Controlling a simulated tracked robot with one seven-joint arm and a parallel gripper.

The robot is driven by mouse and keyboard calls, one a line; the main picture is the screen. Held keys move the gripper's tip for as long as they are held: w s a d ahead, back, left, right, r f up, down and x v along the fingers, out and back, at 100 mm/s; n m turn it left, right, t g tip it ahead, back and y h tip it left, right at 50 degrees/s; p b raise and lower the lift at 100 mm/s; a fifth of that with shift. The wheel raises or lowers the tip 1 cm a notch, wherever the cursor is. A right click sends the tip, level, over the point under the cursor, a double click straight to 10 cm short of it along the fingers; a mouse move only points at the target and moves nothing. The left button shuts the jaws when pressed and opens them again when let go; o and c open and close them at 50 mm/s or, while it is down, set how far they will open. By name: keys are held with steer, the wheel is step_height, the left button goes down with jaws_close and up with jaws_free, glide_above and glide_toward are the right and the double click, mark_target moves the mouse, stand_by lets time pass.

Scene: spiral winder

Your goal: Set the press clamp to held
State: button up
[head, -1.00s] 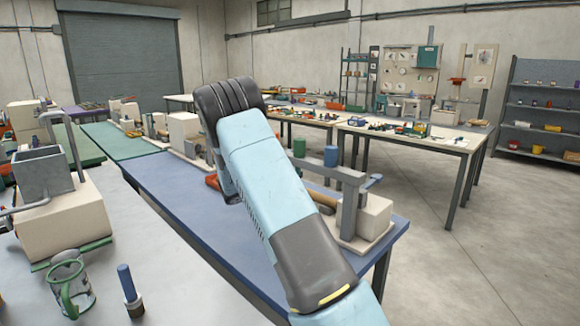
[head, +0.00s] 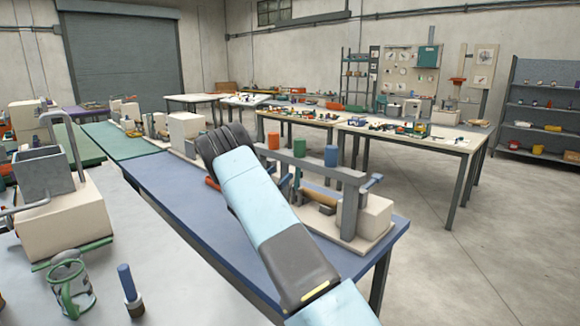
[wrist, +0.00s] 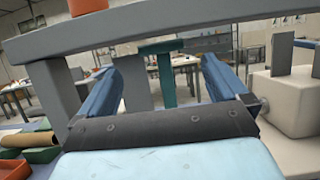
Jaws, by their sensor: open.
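The winder on the blue bench has a grey beam (head: 325,168) on grey posts (head: 349,212) beside a cream block (head: 376,218). In the wrist view the beam (wrist: 225,22) crosses above my gripper (wrist: 163,66), whose two blue fingers are open. A teal T-shaped handle (wrist: 166,72) shows between and beyond the fingers, apart from them as far as I can see. It may be the press clamp's; I cannot tell its setting. In the head view my arm hides my gripper and part of the winder.
Orange (head: 273,142), green (head: 299,147) and blue (head: 331,155) cylinders stand at the beam. A tan roll (wrist: 28,140) and a green tray (wrist: 42,155) lie at the wrist view's left. The blue bench top (head: 190,205) is clear toward the front.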

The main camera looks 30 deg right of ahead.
steer(key=x, duration=0.7)
steer(key=shift+d, duration=0.3)
steer(key=shift+w+r, duration=0.1)
steer(key=shift+c, duration=0.2)
